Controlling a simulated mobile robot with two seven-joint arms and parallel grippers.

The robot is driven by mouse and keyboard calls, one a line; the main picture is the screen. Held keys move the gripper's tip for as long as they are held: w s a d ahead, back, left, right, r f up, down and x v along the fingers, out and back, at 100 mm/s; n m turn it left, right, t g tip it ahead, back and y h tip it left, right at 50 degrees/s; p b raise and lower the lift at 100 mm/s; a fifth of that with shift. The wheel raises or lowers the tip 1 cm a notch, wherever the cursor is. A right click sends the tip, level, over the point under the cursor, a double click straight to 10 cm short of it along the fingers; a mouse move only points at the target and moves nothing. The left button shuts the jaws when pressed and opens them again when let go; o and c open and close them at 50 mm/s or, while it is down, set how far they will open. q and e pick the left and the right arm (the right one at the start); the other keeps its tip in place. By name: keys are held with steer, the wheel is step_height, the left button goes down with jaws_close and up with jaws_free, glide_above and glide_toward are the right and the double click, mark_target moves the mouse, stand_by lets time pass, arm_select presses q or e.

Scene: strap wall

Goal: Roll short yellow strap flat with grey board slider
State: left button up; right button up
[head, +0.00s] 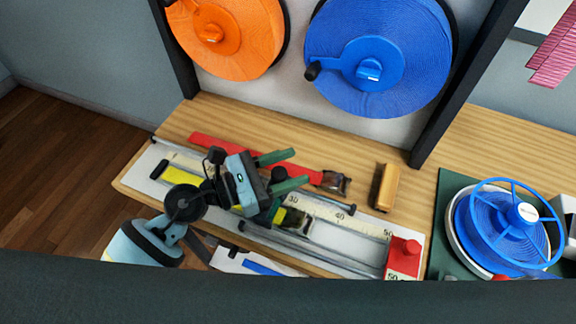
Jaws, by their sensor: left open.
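The long pale grey board (365,243) lies along the front of the wooden bench, with scale marks 30, 40 and 50 showing. The short yellow strap (180,175) lies lengthwise on it; its middle is hidden under my gripper, and its dark buckle end (293,220) shows to the right. My left gripper (297,167) is over the board, its two green fingers apart and pointing right. A dark knob shows between the fingers, and a dark green piece (267,213) sits below; these may be the slider, but my gripper hides most of it. My right gripper is not in view.
A red strap (215,143) with a buckle lies behind the board. A wooden block (385,187) stands to its right. A red end block (403,257) sits at the board's right end. Orange (255,50) and blue (410,85) reels hang behind; a blue winder (500,235) stands right.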

arm_select(q)
steer(key=b+v, duration=0.1)
steer(key=v, duration=0.6)
steer(key=shift+f+b, duration=0.2)
steer(key=shift+b, duration=0.2)
steer(key=shift+s+a+r, duration=0.1)
steer(key=shift+s+a, duration=0.15)
steer(key=shift+a, duration=0.05)
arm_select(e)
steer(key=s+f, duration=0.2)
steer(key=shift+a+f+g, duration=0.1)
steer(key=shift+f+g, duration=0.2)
arm_select(q)
steer(key=shift+r, duration=0.1)
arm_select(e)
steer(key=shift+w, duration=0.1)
arm_select(q)
steer(key=shift+a, duration=0.1)
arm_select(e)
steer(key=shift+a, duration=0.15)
